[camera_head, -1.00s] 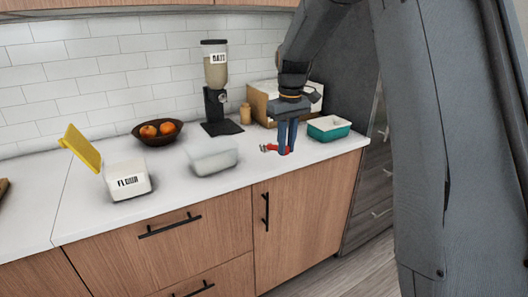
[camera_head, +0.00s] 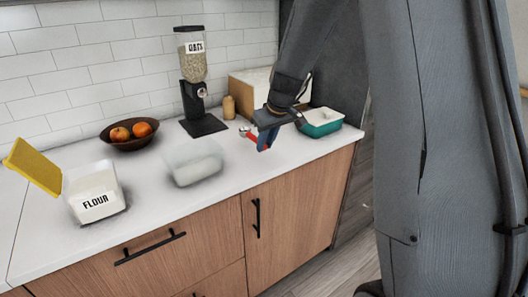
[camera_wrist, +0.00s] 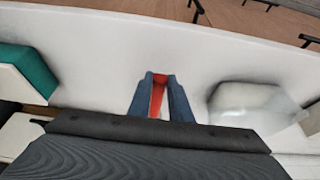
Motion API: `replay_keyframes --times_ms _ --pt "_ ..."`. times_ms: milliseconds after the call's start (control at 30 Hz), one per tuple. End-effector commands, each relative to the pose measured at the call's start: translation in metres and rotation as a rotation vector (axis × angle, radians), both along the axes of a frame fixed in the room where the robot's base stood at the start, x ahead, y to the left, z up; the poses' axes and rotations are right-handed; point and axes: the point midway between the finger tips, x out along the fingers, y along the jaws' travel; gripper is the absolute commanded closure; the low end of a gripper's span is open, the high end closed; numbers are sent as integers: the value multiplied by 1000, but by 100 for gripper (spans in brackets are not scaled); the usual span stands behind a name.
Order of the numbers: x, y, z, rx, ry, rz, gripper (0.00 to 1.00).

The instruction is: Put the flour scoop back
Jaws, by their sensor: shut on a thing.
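The flour scoop (camera_head: 250,135) has a red handle and a small greyish head on its left. My gripper (camera_head: 266,141) is shut on the red handle, which also shows between my blue fingers in the wrist view (camera_wrist: 158,97). Part of the scoop is hidden by the fingers. It seems to be just above the counter, but the gap is hard to judge. The white box labelled FLOUR (camera_head: 96,200) stands at the left of the counter. Its yellow lid (camera_head: 33,166) is tipped open to the left. My gripper is well to the right of the box.
A translucent container (camera_head: 194,163) stands between my gripper and the flour box. A teal-sided container (camera_head: 320,124) is right of my gripper. Behind are an oats dispenser (camera_head: 192,66), a fruit bowl (camera_head: 109,137), a small jar (camera_head: 229,107) and a wooden box (camera_head: 240,88).

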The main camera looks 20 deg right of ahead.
Motion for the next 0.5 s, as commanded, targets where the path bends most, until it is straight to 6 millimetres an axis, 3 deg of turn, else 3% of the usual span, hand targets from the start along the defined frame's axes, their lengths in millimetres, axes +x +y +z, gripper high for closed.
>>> replay_keyframes --times_ms 333,500 --pt "-1 0 -37 0 4 0 100" --pt "0 0 -41 -1 0 1 100"
